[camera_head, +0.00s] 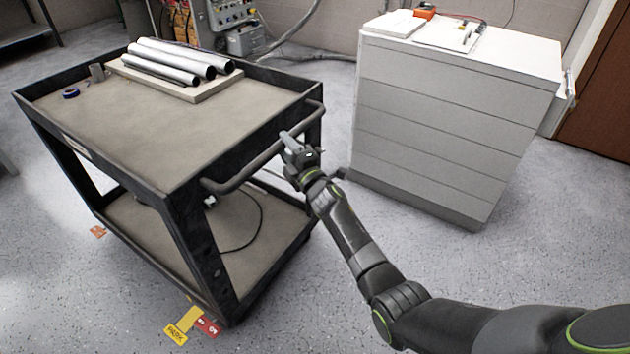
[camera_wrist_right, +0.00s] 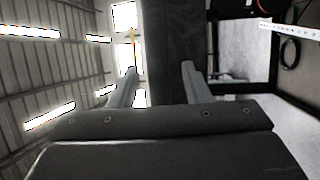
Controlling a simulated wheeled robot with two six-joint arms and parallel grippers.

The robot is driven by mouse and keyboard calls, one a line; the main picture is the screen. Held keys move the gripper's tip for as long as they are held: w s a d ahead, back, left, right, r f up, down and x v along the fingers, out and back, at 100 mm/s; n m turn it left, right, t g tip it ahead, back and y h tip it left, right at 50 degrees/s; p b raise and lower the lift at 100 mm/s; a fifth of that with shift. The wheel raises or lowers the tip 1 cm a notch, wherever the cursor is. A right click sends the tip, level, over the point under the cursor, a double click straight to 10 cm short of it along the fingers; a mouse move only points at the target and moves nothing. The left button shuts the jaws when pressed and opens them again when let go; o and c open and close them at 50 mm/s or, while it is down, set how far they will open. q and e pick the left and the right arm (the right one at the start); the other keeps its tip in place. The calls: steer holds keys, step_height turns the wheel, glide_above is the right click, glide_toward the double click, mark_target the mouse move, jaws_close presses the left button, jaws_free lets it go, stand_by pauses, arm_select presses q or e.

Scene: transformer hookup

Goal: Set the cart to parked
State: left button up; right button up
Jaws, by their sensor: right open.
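The black cart (camera_head: 190,190) with a beige top and lower shelf stands at the left in the head view. Its dark tubular handle (camera_head: 245,172) runs along its right end. My right gripper (camera_head: 286,140) is open at the handle's middle, its fingers overlapping the bar in the picture. In the right wrist view the open fingers (camera_wrist_right: 160,82) lie either side of a dark bar or edge; contact cannot be told. A yellow tab (camera_head: 176,333) with lettering and a red tab (camera_head: 208,327) show at the cart's near bottom corner. My left gripper is out of view.
A white drawer cabinet (camera_head: 440,120) stands to the right. Grey equipment (camera_head: 230,20) is behind. Floor in front of the cabinet is clear.

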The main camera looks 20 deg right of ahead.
arm_select(q)
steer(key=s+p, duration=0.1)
steer(key=p, duration=0.1)
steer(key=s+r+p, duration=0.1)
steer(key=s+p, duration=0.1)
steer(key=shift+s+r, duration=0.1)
arm_select(e)
steer(key=v, duration=1.5)
steer(key=shift+s, duration=0.4)
steer(key=shift+f, duration=0.1)
